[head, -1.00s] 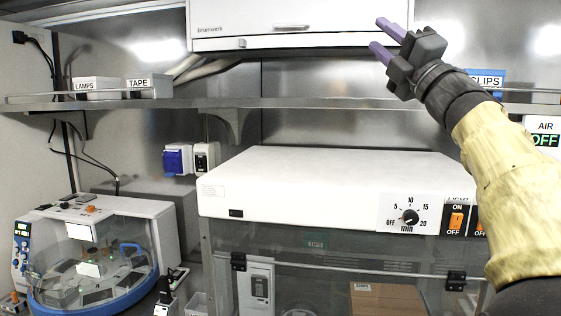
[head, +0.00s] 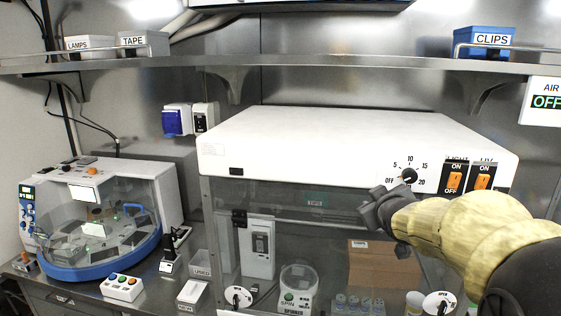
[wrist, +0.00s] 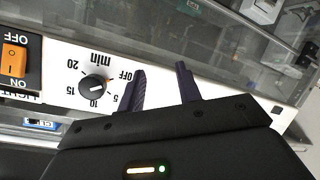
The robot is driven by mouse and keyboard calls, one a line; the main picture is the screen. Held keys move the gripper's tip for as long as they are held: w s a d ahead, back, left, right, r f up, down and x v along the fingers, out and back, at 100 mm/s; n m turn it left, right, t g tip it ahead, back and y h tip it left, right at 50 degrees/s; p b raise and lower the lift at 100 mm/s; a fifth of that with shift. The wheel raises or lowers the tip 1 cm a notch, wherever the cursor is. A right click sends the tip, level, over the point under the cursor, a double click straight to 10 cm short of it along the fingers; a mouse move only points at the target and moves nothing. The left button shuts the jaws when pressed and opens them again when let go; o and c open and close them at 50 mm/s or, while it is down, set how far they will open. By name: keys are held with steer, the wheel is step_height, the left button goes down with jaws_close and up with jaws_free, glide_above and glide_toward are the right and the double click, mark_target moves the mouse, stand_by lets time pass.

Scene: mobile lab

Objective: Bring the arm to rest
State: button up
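My gripper (head: 375,212) is in front of the white-topped glass cabinet, just below and left of its timer knob (head: 409,176). My arm reaches in from the lower right. In the wrist view the two purple fingers of my gripper (wrist: 159,78) are spread apart with nothing between them. The timer knob shows left of the fingers in the wrist view (wrist: 95,87); I see no contact with it. The fingertips are hard to make out in the head view.
Orange LIGHT and UV switches (head: 455,182) sit right of the knob. A shelf (head: 330,66) runs above, with a blue CLIPS bin (head: 484,42). A centrifuge-like machine (head: 97,222) stands at left. Behind the glass are a brown box (head: 383,265) and a spinner (head: 298,287).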

steer(key=s+a+f+m+g, duration=0.1)
steer(key=s+a+f+g, duration=0.1)
steer(key=s+f, duration=0.6)
steer(key=s+a+f+m+g+y, duration=0.1)
steer(key=s+a+f+m+g, duration=0.1)
steer(key=s+f+g, duration=0.3)
steer(key=s+a+f+m+g, duration=0.2)
steer(key=s+a+f+g, duration=0.1)
steer(key=s+f, duration=0.8)
steer(key=shift+s+f+g, duration=0.35)
steer(key=shift+f+g, duration=0.25)
steer(key=shift+g, duration=0.1)
steer(key=shift+w, duration=0.2)
steer(key=shift+s+a, duration=0.2)
